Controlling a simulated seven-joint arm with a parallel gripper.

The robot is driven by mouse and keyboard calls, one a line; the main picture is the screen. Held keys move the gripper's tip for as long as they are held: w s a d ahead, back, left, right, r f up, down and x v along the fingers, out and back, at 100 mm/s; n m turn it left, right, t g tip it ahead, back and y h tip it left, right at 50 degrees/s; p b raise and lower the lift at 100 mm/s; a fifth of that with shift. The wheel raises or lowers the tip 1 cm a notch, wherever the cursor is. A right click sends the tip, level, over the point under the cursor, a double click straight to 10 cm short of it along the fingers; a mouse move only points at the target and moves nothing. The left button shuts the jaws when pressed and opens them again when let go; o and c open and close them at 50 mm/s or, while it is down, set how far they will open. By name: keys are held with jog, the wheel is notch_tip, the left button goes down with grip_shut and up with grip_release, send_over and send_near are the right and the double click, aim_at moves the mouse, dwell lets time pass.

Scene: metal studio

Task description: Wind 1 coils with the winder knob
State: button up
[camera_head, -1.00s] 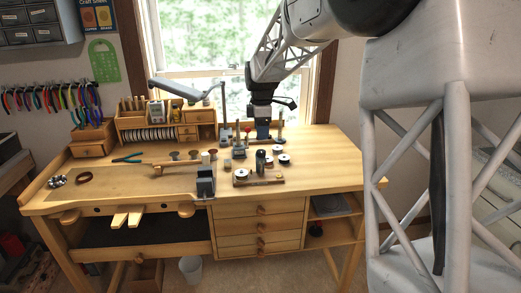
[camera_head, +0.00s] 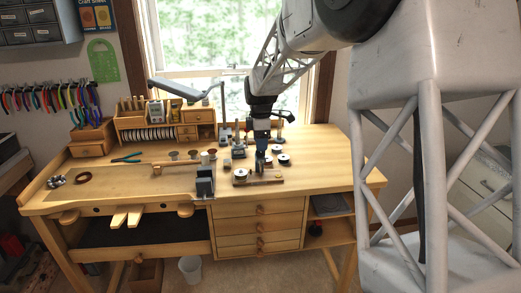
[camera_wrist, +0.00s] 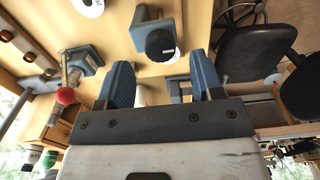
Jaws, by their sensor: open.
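My gripper (camera_head: 263,150) is low over the right part of the bench, with its blue-grey fingers pointing down. In the wrist view its two fingers (camera_wrist: 163,78) are spread apart with a gap between them. The small winder sits on a wooden base (camera_head: 268,181) at the bench front, directly under and behind my gripper. A white disc (camera_head: 240,174) shows at its left end. My fingers hide much of its middle. In the wrist view a dark round cap (camera_wrist: 162,46) on a grey-blue bracket lies ahead of the gap. I cannot tell which part is the winder knob.
A dark grey block (camera_head: 205,182) stands left of the winder. A red ball-topped tool (camera_wrist: 66,97) shows at left in the wrist view. The bench's right end is clear.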

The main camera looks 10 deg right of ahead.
aim_at(260, 154)
jog(key=shift+f, duration=1.65)
jog(key=c, duration=0.9)
